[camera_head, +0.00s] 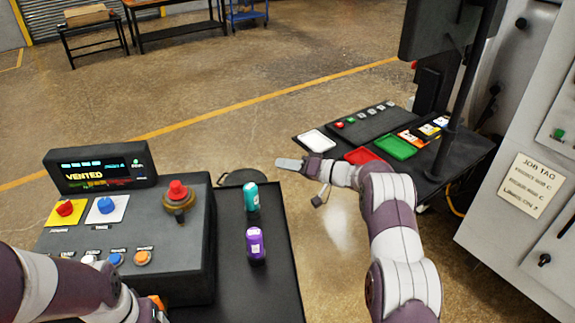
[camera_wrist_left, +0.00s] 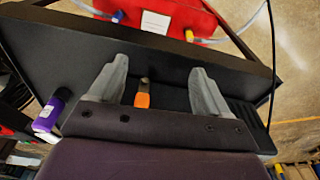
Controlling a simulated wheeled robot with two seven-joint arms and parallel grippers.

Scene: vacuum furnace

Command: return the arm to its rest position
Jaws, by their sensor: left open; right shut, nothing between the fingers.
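My right arm (camera_head: 395,225) reaches forward from the lower right in the head view. Its gripper (camera_head: 283,163) is shut and empty, over the floor between the two black tables. My left arm (camera_head: 70,290) is at the lower left, low in front of the control box; its fingers are not clear there. In the left wrist view the left gripper (camera_wrist_left: 160,82) is open, with its two grey fingers apart. An orange-tipped item (camera_wrist_left: 142,99) shows between the fingers in the picture, against the black surface; I cannot tell its depth.
A control box (camera_head: 185,245) with buttons and a "VENTED" screen (camera_head: 100,169) stands at left. Teal (camera_head: 251,197) and purple (camera_head: 255,244) bottles stand beside it. White (camera_head: 317,140), red (camera_head: 362,156) and green (camera_head: 396,147) trays lie near the monitor post (camera_head: 462,100). A grey cabinet (camera_head: 525,130) is at right.

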